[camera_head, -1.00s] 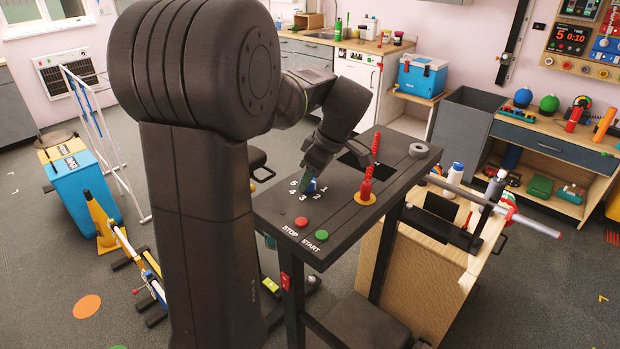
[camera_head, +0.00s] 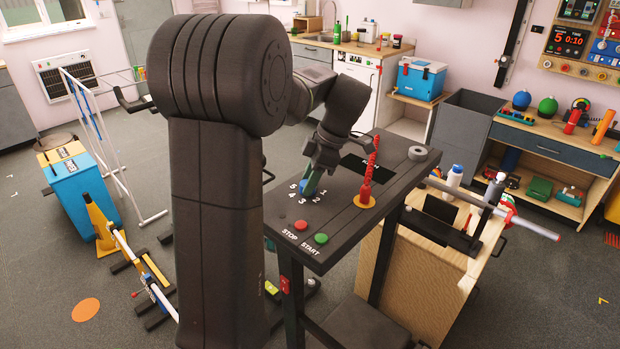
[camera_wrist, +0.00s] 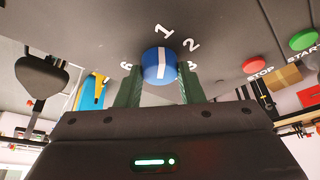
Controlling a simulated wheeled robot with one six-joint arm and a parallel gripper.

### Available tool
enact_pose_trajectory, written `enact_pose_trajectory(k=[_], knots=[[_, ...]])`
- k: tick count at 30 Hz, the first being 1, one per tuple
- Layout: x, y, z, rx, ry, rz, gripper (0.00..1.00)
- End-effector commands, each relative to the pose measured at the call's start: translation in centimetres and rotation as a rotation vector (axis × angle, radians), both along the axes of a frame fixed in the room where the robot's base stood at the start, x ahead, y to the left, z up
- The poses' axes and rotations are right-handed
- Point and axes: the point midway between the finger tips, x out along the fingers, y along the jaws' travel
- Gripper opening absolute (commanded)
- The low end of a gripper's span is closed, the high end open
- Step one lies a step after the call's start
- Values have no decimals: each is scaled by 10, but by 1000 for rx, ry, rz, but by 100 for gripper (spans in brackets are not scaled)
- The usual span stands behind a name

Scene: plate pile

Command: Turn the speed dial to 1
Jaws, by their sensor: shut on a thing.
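The speed dial (camera_wrist: 160,66) is a round blue knob with a white line on its face. In the wrist view, the line points up toward the printed 1 (camera_wrist: 164,32). The 2 (camera_wrist: 191,45) is to its right, and another digit at the left is partly hidden by a finger. In the head view, the dial (camera_head: 306,187) is partly covered by my gripper (camera_head: 311,184) at the console's near left. My gripper's green fingers are on either side of the dial, shut on it.
The dark console (camera_head: 340,228) carries a red STOP button (camera_head: 301,225), a green START button (camera_head: 321,239) and a red upright piece on a yellow base (camera_head: 365,201).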

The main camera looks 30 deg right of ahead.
Motion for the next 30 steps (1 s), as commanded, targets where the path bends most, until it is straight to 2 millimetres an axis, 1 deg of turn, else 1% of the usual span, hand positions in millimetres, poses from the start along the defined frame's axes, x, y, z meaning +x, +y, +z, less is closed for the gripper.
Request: enact_pose_trajectory(k=[9, 10, 12, 13, 20, 23, 26, 29, 30], knots=[[0, 0, 0, -1, 0, 2, 12], [0, 0, 0, -1, 0, 2, 40], [0, 0, 0, -1, 0, 1, 54], [0, 0, 0, 0, 0, 1, 56], [0, 0, 0, 0, 0, 1, 56], [0, -1, 3, 0, -1, 0, 56], [-2, -5, 13, -2, -2, 0, 56], [-5, -12, 30, -4, -4, -2, 56], [-7, -15, 38, -4, -4, -2, 56]])
